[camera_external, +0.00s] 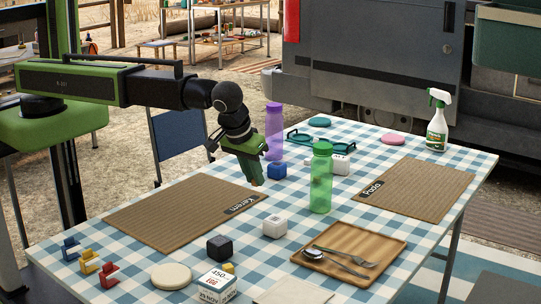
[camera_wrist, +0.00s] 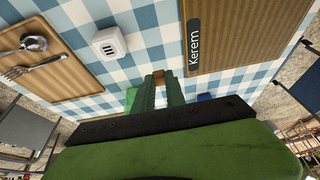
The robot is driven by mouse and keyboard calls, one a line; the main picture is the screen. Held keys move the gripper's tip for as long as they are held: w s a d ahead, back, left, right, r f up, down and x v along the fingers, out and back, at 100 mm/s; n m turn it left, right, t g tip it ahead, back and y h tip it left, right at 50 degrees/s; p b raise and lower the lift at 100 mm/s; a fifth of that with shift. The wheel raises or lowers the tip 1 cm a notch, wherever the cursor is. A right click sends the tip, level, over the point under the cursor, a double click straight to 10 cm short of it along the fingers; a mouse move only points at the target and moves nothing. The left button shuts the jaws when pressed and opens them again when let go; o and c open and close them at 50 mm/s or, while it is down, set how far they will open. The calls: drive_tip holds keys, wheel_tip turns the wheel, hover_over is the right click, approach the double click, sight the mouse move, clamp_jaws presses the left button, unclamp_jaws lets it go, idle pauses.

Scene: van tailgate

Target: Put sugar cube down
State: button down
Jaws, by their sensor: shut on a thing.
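My gripper (camera_external: 255,176) points down over the checked tablecloth, by the far right corner of the Kerem placemat (camera_external: 175,213). Its green fingers are shut on a small brown cube, likely the sugar cube (camera_external: 257,183). In the wrist view the brown sugar cube (camera_wrist: 158,74) shows between the fingertips (camera_wrist: 159,84), with the Kerem placemat (camera_wrist: 235,40) to the right. I cannot tell whether the cube touches the cloth. The fingers partly hide it.
A blue cube (camera_external: 277,170), a purple bottle (camera_external: 274,132) and a green bottle (camera_external: 321,178) stand close by. A white cube (camera_external: 275,227) and a dark cube (camera_external: 220,247) lie nearer the front. A wooden tray (camera_external: 375,236) holds cutlery. Bare cloth lies between the placemat and green bottle.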

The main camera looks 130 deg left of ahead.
drive_tip(key=shift+s+d+r, duration=0.1)
drive_tip(key=shift+d+r, duration=0.4)
drive_tip(key=shift+d, duration=0.35)
